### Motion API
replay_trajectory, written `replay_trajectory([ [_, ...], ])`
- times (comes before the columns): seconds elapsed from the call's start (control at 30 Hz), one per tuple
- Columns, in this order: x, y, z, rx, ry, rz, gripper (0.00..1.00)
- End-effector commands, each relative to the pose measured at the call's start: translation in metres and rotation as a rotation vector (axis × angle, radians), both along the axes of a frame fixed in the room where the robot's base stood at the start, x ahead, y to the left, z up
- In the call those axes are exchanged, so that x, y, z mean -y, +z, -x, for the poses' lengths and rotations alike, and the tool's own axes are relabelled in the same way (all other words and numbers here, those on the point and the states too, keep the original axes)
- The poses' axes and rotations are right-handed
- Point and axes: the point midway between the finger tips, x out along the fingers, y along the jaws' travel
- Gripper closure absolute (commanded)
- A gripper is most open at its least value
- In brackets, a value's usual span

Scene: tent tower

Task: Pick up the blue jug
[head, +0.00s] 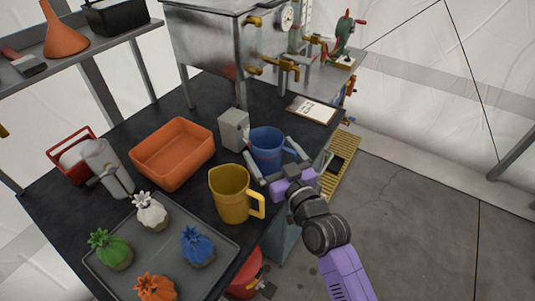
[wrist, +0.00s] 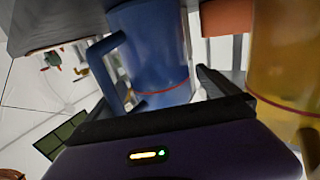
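The blue jug (head: 268,148) stands upright near the right edge of the dark table, with its handle on the right. My gripper (head: 270,158) is at the jug's near side, with its fingers apart and one on each side of the jug body. In the wrist view the blue jug (wrist: 158,55) fills the space ahead of the palm. Its handle (wrist: 106,62) is on the left, and one finger (wrist: 214,84) shows on the right. The fingers look open; I cannot tell whether either one touches the jug.
A yellow jug (head: 230,193) stands close to my gripper's left. A grey box (head: 233,129) is just left of the blue jug. An orange bin (head: 172,150), a tray of small pots (head: 205,258) and a clipboard (head: 312,109) are also on the table.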

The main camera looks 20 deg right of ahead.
Motion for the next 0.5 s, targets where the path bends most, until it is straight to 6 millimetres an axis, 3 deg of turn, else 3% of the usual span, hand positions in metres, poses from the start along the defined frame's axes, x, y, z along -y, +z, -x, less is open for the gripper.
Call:
replay_trajectory([
  [0.03,-0.0001,0.0,0.0001,0.0,0.0,0.0,0.12],
  [0.3,-0.0001,-0.0001,0.0003,0.0,0.0,0.0,0.63],
  [0.5,-0.0001,0.0005,0.0003,0.0,0.0,0.0,0.63],
])
